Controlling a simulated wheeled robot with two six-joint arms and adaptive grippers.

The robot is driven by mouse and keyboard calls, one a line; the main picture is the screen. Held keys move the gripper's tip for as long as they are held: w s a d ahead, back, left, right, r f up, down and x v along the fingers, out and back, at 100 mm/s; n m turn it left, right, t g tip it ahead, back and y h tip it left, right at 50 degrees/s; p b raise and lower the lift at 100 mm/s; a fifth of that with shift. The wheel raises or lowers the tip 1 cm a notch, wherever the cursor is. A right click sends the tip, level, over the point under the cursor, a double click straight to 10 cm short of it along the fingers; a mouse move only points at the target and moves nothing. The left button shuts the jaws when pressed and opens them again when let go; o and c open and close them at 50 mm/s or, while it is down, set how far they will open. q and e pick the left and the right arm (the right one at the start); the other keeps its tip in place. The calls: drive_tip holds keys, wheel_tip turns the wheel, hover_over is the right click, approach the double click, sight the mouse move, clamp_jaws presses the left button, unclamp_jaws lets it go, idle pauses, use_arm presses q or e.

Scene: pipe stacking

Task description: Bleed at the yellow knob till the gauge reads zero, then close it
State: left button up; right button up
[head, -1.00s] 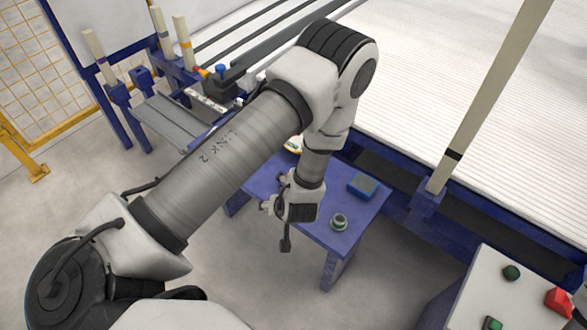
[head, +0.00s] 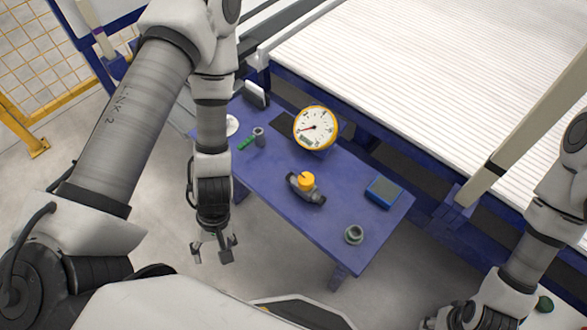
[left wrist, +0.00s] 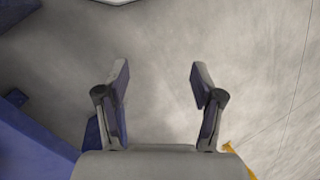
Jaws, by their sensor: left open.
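The yellow knob (head: 307,181) sits on a dark grey valve body on the blue table, near its front edge. The round gauge (head: 316,128) with a yellow rim and white face stands behind it. Its needle points toward the lower left; the numbers are too small to read surely. My left gripper (head: 213,251) hangs open and empty, left of the knob and in front of the table, pointing down. In the left wrist view, its two spread fingers (left wrist: 159,92) have only grey floor between them. My right gripper (head: 432,321) is at the bottom right, mostly cut off.
On the blue table (head: 345,195) are a blue box (head: 384,192), a grey-green ring-like part (head: 353,234), a green item (head: 246,142) and a small grey cylinder (head: 259,137). A pale post (head: 520,130) rises at right. Floor before the table is clear.

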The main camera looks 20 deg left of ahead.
use_arm(q)
drive_tip(key=w+d+n+h+b, duration=0.2)
drive_tip(key=w+n+b, duration=0.1)
drive_tip(key=n, duration=0.1)
drive_tip(key=n+t+h+b, duration=0.6)
drive_tip(key=n+t+b, duration=0.2)
drive_tip(key=n+b, duration=0.25)
approach(305, 179)
drive_tip(key=x, duration=0.3)
drive_tip(key=shift+m+h, duration=0.25)
drive_tip(key=shift+h, duration=0.05)
drive_tip(key=b+x, duration=0.3)
drive_tip(key=x, duration=0.3)
drive_tip(key=shift+w+f+b, duration=0.15)
drive_tip(key=shift+f+b, duration=0.25)
drive_tip(key=shift+f, duration=0.05)
drive_tip(key=shift+w+d+f, duration=0.1)
drive_tip(key=shift+d+f, duration=0.05)
drive_tip(key=shift+d, duration=0.15)
drive_tip(key=c, duration=1.1)
